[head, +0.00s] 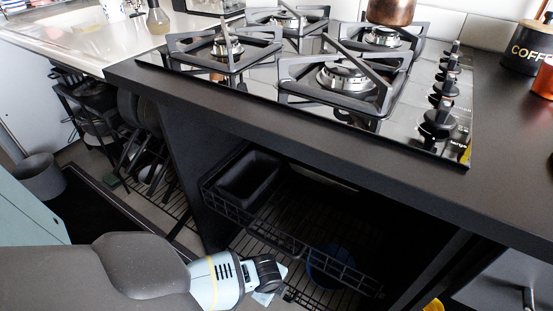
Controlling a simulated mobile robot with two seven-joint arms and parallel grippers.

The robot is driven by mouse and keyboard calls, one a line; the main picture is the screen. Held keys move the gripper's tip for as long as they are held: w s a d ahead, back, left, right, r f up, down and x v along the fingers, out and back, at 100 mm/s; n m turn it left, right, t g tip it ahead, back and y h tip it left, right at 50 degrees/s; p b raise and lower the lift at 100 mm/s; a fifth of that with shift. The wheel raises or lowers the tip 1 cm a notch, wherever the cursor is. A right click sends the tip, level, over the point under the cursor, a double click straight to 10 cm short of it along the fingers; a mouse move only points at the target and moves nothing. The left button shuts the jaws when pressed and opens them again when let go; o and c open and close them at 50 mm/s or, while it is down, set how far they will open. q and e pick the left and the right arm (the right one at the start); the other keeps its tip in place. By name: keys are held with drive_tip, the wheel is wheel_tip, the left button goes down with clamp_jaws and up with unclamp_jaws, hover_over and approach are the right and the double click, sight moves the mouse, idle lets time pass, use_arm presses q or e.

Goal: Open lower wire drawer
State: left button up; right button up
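Under the counter, the black upper wire drawer (262,229) shows its front rim running from left to lower right. Below it, the wire grid of the lower wire drawer (243,243) shows in the dark; its front is largely hidden by my arm and the picture's lower edge. I cannot tell how far it is pulled out. My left arm comes in from the lower left, and my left gripper (272,286) is low in front of the wire drawers. Its fingers are small and dark here, so I cannot tell whether they touch the wire. My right gripper is out of view.
A black bin (249,176) sits in the upper wire drawer. A dark blue round item (328,266) shows lower down. The gas hob (262,85) and counter edge (330,150) overhang the drawers. Racks of pans (92,110) stand at the left.

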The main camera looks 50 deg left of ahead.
use_arm(q)
drive_tip(key=shift+w+f, duration=0.1)
drive_tip(key=shift+f, duration=0.35)
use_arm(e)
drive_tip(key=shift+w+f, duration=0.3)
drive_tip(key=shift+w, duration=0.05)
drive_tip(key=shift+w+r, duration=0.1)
use_arm(q)
drive_tip(key=c, duration=0.7)
clamp_jaws()
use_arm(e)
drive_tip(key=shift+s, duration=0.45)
